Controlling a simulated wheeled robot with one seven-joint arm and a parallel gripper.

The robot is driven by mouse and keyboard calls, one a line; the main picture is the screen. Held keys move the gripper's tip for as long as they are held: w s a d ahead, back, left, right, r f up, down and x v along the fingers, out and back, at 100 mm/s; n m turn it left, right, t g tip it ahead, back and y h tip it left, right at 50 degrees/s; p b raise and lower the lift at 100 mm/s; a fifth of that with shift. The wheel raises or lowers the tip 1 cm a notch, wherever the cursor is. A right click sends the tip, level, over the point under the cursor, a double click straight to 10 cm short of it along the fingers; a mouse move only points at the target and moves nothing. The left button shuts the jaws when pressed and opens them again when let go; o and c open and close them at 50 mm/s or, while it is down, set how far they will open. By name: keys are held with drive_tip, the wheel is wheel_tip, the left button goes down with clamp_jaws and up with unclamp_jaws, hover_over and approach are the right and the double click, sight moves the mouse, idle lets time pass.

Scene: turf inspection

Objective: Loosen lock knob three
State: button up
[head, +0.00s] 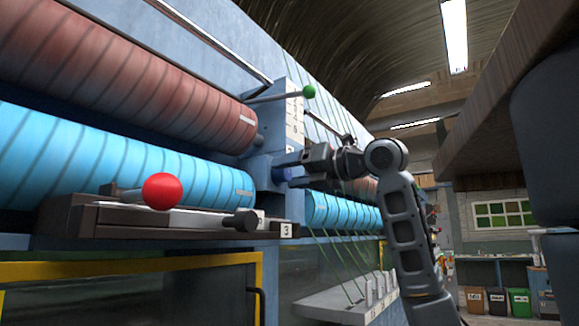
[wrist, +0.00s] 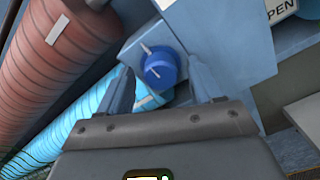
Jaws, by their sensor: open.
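A blue knob (wrist: 160,68) with a thin metal cross-pin sits on a blue block in the wrist view, between and beyond my two fingers. In the head view the blue knob (head: 282,175) shows beside the fingertips, on the block at the rollers' end. My gripper (head: 299,177) is open and empty, facing the knob from the right; its fingers also show in the wrist view (wrist: 162,84). No contact with the knob is clear. I cannot read a number on this knob. A plate marked 3 (head: 286,231) sits lower, by a black knob (head: 241,220).
A red roller (head: 120,85) and a cyan roller (head: 110,165) lie left of the block. A red ball handle (head: 162,191) and a green-tipped lever (head: 309,91) stick out. A white label ending in PEN (wrist: 279,10) is at the upper right. A brown overhang (head: 500,110) is at right.

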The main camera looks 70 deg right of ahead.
drive_tip(key=shift+w+d, duration=0.1)
drive_tip(key=shift+w, duration=0.2)
drive_tip(key=c, duration=1.1)
